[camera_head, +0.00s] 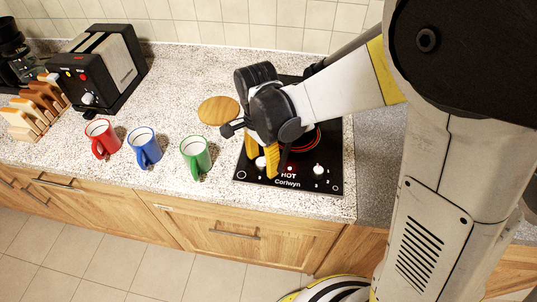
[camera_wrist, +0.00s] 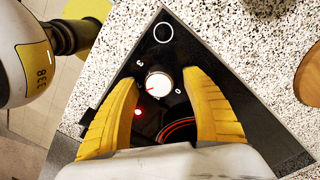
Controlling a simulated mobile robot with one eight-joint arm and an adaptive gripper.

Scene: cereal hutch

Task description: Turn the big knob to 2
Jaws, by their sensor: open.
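The black cooktop (camera_head: 240,172) has two white knobs along its front edge. The left knob (camera_head: 260,162) is partly hidden by my gripper (camera_head: 260,158) in the head view. The right knob (camera_head: 318,170) stands clear. I cannot tell from the sizes which is the big knob. In the wrist view, a white knob (camera_wrist: 158,84) lies between the two yellow fingers of my open gripper (camera_wrist: 163,108), with gaps on both sides. Its red pointer mark faces left and slightly down. A 3 and a 0 show beside it; no 2 is readable there.
A red burner ring (camera_head: 305,140) glows behind the knobs, and a red light (camera_wrist: 137,112) is lit by HOT. Red (camera_head: 102,138), blue (camera_head: 144,147) and green (camera_head: 195,157) mugs, a round wooden board (camera_head: 218,109) and a toaster (camera_head: 98,75) stand left on the counter.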

